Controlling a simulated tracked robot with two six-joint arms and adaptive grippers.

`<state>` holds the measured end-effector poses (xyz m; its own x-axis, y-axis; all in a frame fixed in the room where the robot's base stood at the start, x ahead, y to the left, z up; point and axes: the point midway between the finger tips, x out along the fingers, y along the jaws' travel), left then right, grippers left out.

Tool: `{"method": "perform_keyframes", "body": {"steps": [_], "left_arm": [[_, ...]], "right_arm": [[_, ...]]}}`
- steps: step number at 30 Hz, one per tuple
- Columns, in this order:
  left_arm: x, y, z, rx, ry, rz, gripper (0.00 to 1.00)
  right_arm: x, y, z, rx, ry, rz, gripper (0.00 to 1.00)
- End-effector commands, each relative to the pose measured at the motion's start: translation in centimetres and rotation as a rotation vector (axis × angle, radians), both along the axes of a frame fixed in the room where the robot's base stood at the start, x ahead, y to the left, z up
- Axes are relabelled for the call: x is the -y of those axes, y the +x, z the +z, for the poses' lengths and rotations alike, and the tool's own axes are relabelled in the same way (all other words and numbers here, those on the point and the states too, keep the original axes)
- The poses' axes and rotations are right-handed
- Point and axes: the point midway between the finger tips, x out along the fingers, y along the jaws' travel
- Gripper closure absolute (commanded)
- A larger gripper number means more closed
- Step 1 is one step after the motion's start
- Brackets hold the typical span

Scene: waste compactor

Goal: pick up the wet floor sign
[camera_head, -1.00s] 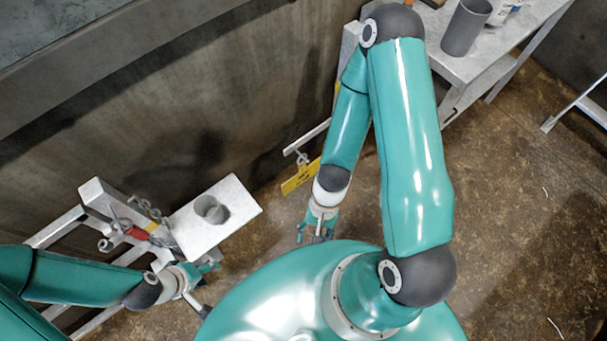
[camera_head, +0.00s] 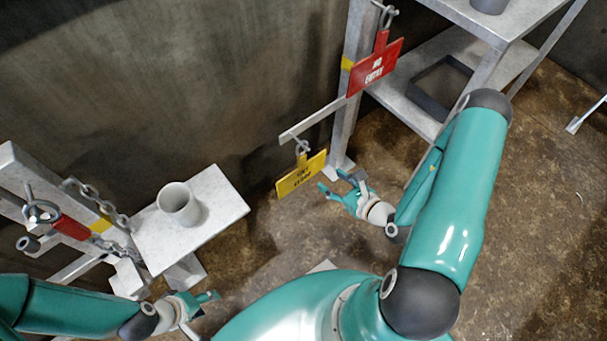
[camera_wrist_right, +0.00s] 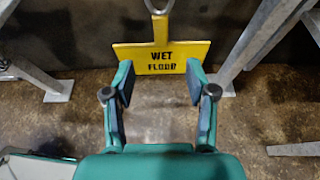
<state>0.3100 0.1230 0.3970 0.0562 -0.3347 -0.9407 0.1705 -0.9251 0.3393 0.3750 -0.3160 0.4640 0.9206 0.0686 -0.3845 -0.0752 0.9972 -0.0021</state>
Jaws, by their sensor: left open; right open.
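The yellow wet floor sign (camera_head: 301,177) hangs by its upright tab from a hook on a grey bar, near the dark wall. In the right wrist view the sign (camera_wrist_right: 161,60) faces me, its lettering readable, just beyond and between the open fingertips. My right gripper (camera_head: 339,186) is open and empty, a little to the right of the sign; it also shows in the right wrist view (camera_wrist_right: 159,82). I cannot tell whether a fingertip touches the sign. My left gripper (camera_head: 205,304) is open and empty at the lower left, below a small white shelf.
A red no entry sign (camera_head: 376,68) hangs from a post to the right. A grey cup (camera_head: 178,205) stands on the small white shelf (camera_head: 215,222), beside a chain (camera_head: 97,203). A metal table (camera_head: 470,12) stands at the upper right.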

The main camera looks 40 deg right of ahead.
Motion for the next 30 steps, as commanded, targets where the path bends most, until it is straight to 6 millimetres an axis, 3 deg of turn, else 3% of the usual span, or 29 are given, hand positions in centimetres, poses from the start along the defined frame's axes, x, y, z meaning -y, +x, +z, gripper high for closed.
{"method": "perform_keyframes", "body": {"steps": [1, 8, 15, 23, 30], "left_arm": [[0.0, 0.0, -1.5, 0.0, 0.0, 0.0, 0.51], [0.0, 0.0, -5.1, -0.001, 0.0, 0.0, 0.51], [0.0, 0.0, -6.1, -0.001, 0.0, 0.0, 0.51], [0.0, 0.0, -6.4, 0.0, 0.0, 0.0, 0.51], [0.0, 0.0, -7.8, -0.001, 0.0, 0.0, 0.51]], "right_arm": [[-0.2, 0.9, -0.9, 0.005, -0.003, 0.007, 0.44], [-0.4, 3.8, -2.2, 0.007, -0.003, 0.008, 0.44], [-0.8, 7.9, -3.3, 0.004, 0.0, 0.007, 0.44], [-0.8, 9.4, -3.9, 0.003, 0.002, 0.005, 0.44], [-0.8, 12.4, -5.1, 0.005, 0.0, 0.005, 0.44]]}}
